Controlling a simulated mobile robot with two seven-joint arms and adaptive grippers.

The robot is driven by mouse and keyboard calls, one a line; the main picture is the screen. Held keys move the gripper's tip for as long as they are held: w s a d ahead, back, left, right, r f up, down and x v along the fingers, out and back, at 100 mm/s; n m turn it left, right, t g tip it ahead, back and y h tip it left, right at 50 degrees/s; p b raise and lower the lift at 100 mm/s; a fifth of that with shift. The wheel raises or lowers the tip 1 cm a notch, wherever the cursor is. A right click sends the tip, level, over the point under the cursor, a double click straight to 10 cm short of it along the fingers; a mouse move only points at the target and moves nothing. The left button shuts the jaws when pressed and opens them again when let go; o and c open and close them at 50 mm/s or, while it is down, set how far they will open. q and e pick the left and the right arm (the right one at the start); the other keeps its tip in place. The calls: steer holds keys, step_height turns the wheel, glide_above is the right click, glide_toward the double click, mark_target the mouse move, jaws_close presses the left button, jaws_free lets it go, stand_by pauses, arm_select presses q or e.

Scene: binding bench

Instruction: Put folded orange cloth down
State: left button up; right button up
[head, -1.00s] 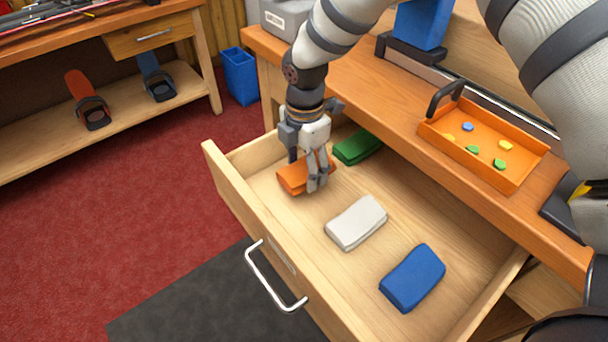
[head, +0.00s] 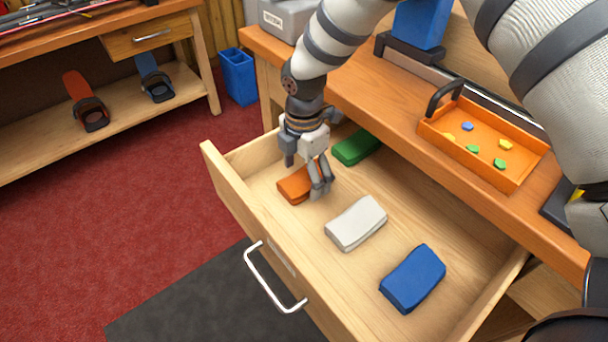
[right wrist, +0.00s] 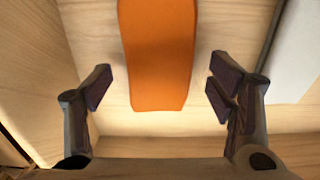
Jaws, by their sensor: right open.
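The folded orange cloth (head: 293,187) lies on the floor of the open drawer, near its left end. It also shows in the right wrist view (right wrist: 158,60), between and beyond the fingertips, with a gap on each side. My right gripper (head: 306,174) is open over the cloth and holds nothing; its fingers also show spread in the right wrist view (right wrist: 158,90). The gripper hides part of the cloth in the head view. My left gripper is not in view.
The drawer (head: 450,285) also holds a green cloth (head: 357,147), a white cloth (head: 356,222) and a blue cloth (head: 412,278), all apart. An orange tray (head: 535,160) with several small coloured pieces stands on the bench. Bare drawer floor lies between the cloths.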

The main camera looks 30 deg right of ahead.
mark_target(304, 179)
step_height(304, 179, up, 11)
steer(key=p, duration=0.1)
stand_by(0.4)
